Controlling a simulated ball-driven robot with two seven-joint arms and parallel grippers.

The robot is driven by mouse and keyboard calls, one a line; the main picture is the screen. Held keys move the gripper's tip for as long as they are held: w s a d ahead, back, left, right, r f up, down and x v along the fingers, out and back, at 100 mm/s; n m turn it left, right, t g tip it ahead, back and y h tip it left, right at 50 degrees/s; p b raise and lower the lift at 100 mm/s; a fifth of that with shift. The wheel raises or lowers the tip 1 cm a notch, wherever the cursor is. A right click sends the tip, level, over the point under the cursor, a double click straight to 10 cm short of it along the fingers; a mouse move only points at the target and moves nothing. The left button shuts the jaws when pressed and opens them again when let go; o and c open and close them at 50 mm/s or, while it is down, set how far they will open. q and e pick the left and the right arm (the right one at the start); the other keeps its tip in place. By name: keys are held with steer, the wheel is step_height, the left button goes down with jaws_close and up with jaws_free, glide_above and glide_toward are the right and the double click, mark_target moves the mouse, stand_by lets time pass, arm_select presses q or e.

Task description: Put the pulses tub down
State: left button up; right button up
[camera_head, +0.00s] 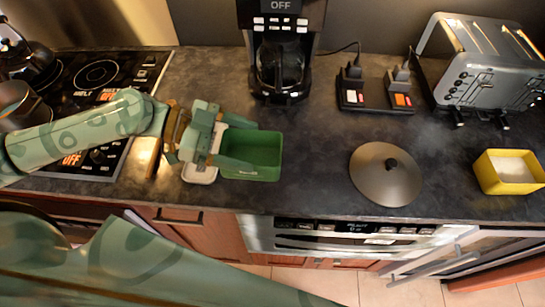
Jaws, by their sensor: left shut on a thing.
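A green open-topped tub (262,153), which I take to be the pulses tub, is at the counter's front left of centre. My left gripper (220,146) reaches in from the left and is shut on the tub's left side. The tub looks upright and its visible inside is plain green. I cannot tell whether its base touches the counter or is slightly above it. The gripper hides the tub's left wall. My right gripper is out of view.
A small pale dish (200,174) lies beneath my left gripper. A coffee maker (281,75) stands behind the tub. A round lid (386,174), a yellow tub (508,172) and a toaster (484,68) are to the right. Bare dark counter (318,160) lies between tub and lid.

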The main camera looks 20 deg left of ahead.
mark_target(276, 149)
arm_select(q)
steer(key=w+d+f, duration=0.1)
steer(key=f, duration=0.1)
steer(key=w+d+f, duration=0.1)
steer(key=w+f, duration=0.1)
steer(key=w+d+f, duration=0.2)
steer(key=f, duration=0.3)
steer(key=shift+w+d+f, duration=0.15)
steer(key=shift+d+f, duration=0.05)
steer(key=shift+f, duration=0.2)
steer(key=o, duration=1.1)
steer(key=b+v, duration=0.1)
steer(key=v, duration=1.1)
